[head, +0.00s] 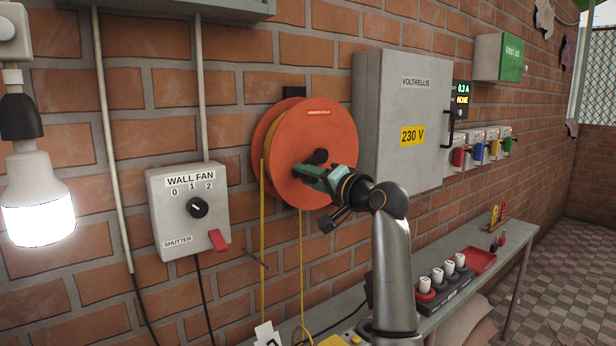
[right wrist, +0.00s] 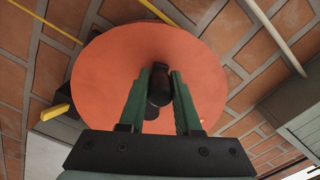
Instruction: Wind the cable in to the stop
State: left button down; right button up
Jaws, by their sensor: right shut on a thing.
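The orange cable reel (head: 335,125) is mounted on the brick wall. Yellow cable (head: 262,235) hangs from its left side, and another yellow length hangs below it, with a loop near the bench. My right gripper (head: 308,171) is at the reel's face, just below its black hub (head: 320,156). In the right wrist view, the green fingers close on a black crank handle (right wrist: 159,88) in front of the orange disc (right wrist: 105,75). The fingers hide part of the handle. A stop on the cable cannot be made out. My left gripper is not in view.
A grey cabinet (head: 405,90) marked 230 V stands close to the right of the reel. A wall fan switch box (head: 175,220) is at its left. Below runs a bench (head: 505,270) with a dark rack of white pieces (head: 437,277) and a red tray (head: 478,261).

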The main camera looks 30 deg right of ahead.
grip_shut()
dwell(0.8)
